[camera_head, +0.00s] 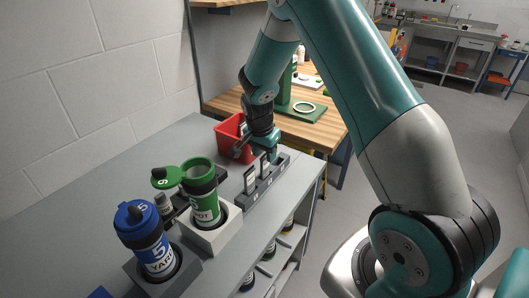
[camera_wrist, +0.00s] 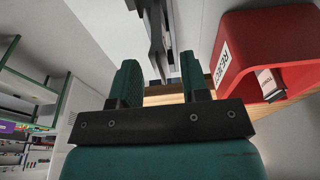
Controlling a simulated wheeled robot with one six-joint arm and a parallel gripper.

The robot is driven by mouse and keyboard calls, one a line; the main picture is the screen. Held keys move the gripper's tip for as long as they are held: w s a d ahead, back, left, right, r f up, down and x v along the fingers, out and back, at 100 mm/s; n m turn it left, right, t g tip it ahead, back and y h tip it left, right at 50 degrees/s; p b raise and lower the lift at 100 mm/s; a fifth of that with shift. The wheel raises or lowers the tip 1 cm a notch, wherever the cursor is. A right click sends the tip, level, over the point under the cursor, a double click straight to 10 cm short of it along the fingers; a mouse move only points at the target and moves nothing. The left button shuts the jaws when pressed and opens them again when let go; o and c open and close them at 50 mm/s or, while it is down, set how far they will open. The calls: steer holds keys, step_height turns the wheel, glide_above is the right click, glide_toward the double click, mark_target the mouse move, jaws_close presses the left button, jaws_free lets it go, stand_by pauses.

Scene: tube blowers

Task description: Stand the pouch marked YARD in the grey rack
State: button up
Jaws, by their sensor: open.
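My gripper (camera_head: 268,150) is open, low over the far part of the grey rack (camera_head: 262,190) on the bench. In the wrist view, its two green fingers (camera_wrist: 160,82) stand apart with nothing clearly held between them. A narrow dark grey shape (camera_wrist: 157,40) lies beyond the fingertips; I cannot tell what it is. At least one flat pale and dark piece (camera_head: 250,180) stands upright in the rack, its marking too small to read. No pouch marked YARD can be picked out. The word YARD shows on a blue-capped container (camera_head: 145,240) at the front left.
A red reject bin (camera_head: 229,131) stands beyond the rack; the wrist view shows its side (camera_wrist: 228,50) and a small flat packet (camera_wrist: 269,84) inside. A green-lidded container (camera_head: 200,195) sits in a pale block near the rack. A wooden table (camera_head: 318,128) stands behind.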

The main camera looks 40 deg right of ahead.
step_height(320, 180, up, 11)
steer(key=a+b, duration=0.2)
steer(key=s+a+r+n+y, duration=0.1)
steer(key=s+a+r+n, duration=0.2)
steer(key=s+a+n, duration=0.25)
steer(key=s+a+r+n+y, duration=0.2)
steer(key=s+a+r+n, duration=0.25)
steer(key=a, duration=0.25)
steer(key=s+a+r+n+y, duration=0.1)
steer(key=s+a+n, duration=0.4)
steer(key=s, duration=0.4)
steer(key=s+a+r+n+y, duration=0.1)
steer(key=s+a+n, duration=0.3)
steer(key=s, duration=0.5)
steer(key=shift+a+n+g+y, duration=0.4)
steer(key=shift+n+y, duration=0.2)
steer(key=shift+n, duration=0.5)
steer(key=shift+d, duration=0.1)
